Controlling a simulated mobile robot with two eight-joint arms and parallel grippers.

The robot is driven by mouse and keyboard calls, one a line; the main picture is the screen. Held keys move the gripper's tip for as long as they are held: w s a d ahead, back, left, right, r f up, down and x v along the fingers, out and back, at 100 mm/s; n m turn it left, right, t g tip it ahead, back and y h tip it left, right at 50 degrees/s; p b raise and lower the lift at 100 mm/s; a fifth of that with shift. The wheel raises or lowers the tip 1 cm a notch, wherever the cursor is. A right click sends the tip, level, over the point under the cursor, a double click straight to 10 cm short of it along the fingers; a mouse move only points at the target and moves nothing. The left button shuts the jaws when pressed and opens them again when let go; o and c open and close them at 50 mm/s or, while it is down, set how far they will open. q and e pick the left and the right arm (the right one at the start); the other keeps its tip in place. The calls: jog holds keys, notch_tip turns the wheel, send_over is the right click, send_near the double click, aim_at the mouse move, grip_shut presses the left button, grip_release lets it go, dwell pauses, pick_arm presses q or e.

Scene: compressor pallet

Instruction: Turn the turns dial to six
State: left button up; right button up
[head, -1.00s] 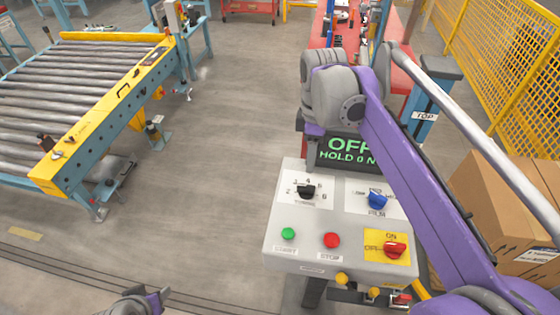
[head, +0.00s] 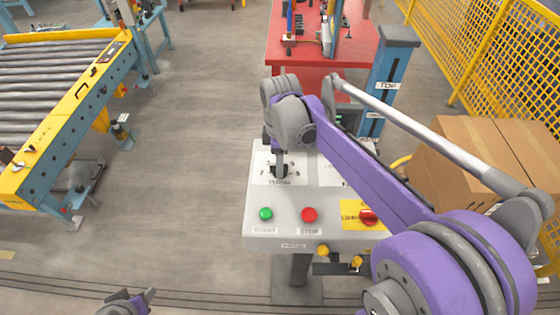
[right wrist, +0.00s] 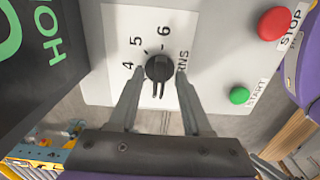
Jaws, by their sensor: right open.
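The turns dial (right wrist: 158,68) is a black knob on the light grey control panel (right wrist: 215,30). In the right wrist view the numbers 4, 5 and 6 show around it; I cannot tell which number it points to. My right gripper (right wrist: 159,74) is open, its two fingers on either side of the knob, with small gaps visible. In the head view my right gripper (head: 280,168) comes down over the dial and hides most of it. My left gripper (head: 128,300) is at the bottom left, far from the panel; its jaw state is unclear.
The panel also has a green start button (head: 265,214), a red stop button (head: 309,215) and a red switch (head: 369,217) on a yellow plate. A display (right wrist: 35,45) borders the dial area. Cardboard boxes (head: 465,165) stand right; open floor lies left.

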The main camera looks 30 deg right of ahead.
jog(key=shift+c, duration=0.3)
grip_shut()
